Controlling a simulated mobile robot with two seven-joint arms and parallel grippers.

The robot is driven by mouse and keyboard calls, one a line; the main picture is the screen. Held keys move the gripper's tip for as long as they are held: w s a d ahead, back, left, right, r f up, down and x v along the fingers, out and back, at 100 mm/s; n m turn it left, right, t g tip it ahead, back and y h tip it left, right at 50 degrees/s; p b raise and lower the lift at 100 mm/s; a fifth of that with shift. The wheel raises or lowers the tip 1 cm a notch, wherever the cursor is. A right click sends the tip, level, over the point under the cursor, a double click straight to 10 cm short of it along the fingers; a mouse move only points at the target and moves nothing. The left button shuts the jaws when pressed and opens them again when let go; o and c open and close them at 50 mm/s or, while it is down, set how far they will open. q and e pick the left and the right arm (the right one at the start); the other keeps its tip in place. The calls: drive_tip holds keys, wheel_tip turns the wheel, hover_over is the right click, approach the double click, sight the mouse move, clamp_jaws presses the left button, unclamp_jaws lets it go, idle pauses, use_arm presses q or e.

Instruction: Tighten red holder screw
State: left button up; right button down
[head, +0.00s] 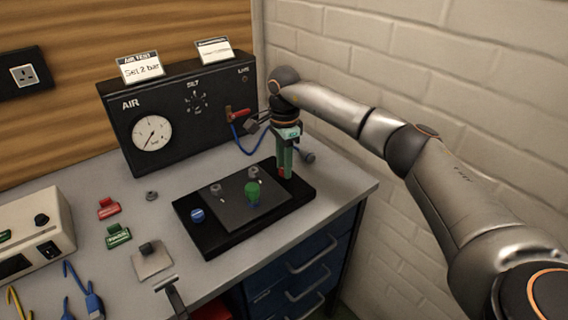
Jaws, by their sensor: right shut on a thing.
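My right gripper (284,172) points straight down at the back right part of a black base (226,241), which carries a dark grey plate. It is shut, and a small patch of red shows between its green fingers at their tips. This looks like the red holder screw, but the fingers hide most of it. A green knob (253,188) and a blue knob (197,215) stand on the base, left of the gripper. Grey fittings (216,189) stand at the plate's back edge. My left gripper is not seen.
A black air panel (185,145) with a gauge stands behind, with a red-handled valve (238,114) and blue hose. Red (108,208) and green (118,236) labelled pieces lie left. A beige box (32,232) is far left. A brick wall is close on the right.

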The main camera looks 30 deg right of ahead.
idle(0.3)
drive_tip(key=shift+r+m+p, duration=0.1)
drive_tip(key=shift+m+p, duration=0.6)
drive_tip(key=shift+m, duration=0.3)
drive_tip(key=m+p, duration=0.1)
drive_tip(key=m, duration=0.1)
drive_tip(key=shift+m, duration=0.3)
drive_tip(key=m+p, duration=0.1)
drive_tip(key=m, duration=0.2)
drive_tip(key=shift+m+p, duration=0.3)
drive_tip(key=shift+p, duration=0.05)
drive_tip(key=m+p, duration=0.1)
drive_tip(key=m, duration=0.2)
drive_tip(key=shift+w+m, duration=0.1)
drive_tip(key=shift+m, duration=0.3)
drive_tip(key=m+p, duration=0.2)
drive_tip(key=m, duration=0.3)
drive_tip(key=shift+r, duration=0.1)
drive_tip(key=m, duration=0.2)
drive_tip(key=shift+w+d+m, duration=0.1)
drive_tip(key=shift+m, duration=0.3)
drive_tip(key=shift+m+p, duration=0.3)
drive_tip(key=shift+m, duration=1)
